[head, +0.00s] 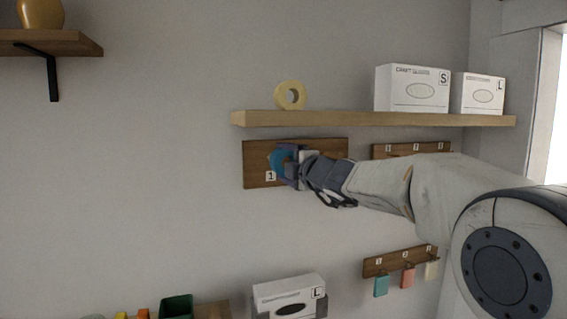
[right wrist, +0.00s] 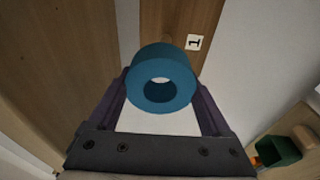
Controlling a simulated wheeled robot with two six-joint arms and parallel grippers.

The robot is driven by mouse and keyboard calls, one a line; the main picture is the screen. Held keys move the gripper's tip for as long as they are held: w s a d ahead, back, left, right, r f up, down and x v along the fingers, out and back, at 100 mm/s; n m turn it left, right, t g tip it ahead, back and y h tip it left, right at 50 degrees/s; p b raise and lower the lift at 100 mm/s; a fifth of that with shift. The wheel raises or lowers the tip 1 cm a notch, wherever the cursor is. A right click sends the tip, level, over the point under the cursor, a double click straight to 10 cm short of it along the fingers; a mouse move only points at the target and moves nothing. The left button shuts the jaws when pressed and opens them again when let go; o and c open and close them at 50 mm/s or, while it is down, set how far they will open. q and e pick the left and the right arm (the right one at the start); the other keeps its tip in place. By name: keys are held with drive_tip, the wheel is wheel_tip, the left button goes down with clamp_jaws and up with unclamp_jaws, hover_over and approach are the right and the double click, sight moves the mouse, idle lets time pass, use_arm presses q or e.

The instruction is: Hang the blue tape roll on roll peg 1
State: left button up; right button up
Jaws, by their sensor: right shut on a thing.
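The blue tape roll (right wrist: 163,79) is held between the fingers of my right gripper (right wrist: 160,105), its hole facing the wrist camera. In the head view the blue tape roll (head: 277,161) shows partly behind my right gripper (head: 288,164), in front of the left wooden board (head: 331,146) below the shelf. The label 1 (head: 270,176) is on that board, and it also shows in the right wrist view (right wrist: 194,42). My left gripper is not in view.
A shelf (head: 370,119) above the board carries a yellow tape roll (head: 290,95) and two white boxes (head: 412,88). A second board (head: 412,149) is to the right, partly behind my arm. Below hang several tags on a rack (head: 400,261).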

drive_tip(key=shift+p+x, duration=0.55)
drive_tip(key=shift+x, duration=0.95)
idle(1.5)
drive_tip(key=shift+w+d+p+x, duration=0.15)
drive_tip(key=shift+p+x, duration=0.25)
drive_tip(key=shift+x, duration=0.4)
drive_tip(key=shift+w+d+p+x, duration=0.1)
drive_tip(key=shift+d+p+x, duration=0.1)
drive_tip(key=shift+p+x, duration=0.45)
drive_tip(key=shift+d+p+x, duration=0.2)
drive_tip(key=shift+x, duration=0.75)
idle(1.3)
drive_tip(key=shift+w+a+f, duration=0.2)
drive_tip(key=shift+w+f, duration=0.2)
drive_tip(key=shift+w, duration=0.25)
idle(0.6)
